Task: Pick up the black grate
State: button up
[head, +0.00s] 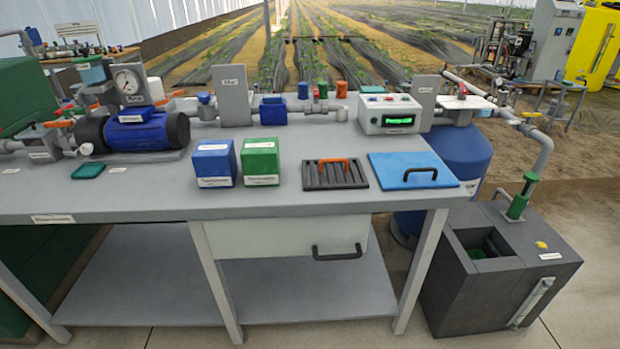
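The black grate (322,175) lies flat on the grey bench top, right of the middle. It is a dark slatted panel with an orange arched handle (334,162) standing on it. A blue panel with a black handle (408,170) lies close to its right, with a narrow gap between them. My gripper is not in view, so its state and place are hidden.
A blue box (213,163) and a green box (260,161) stand left of the grate. A control box with a green display (390,114) and piping line the back. A drawer with a black handle (337,252) hangs below. A dark tank (496,262) stands right.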

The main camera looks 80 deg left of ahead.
aim_at(345, 161)
jog(key=u, duration=3.3)
jog(key=k, duration=0.5)
jog(key=z, duration=0.6)
jog(key=i, duration=0.65)
jog(key=u, duration=0.25)
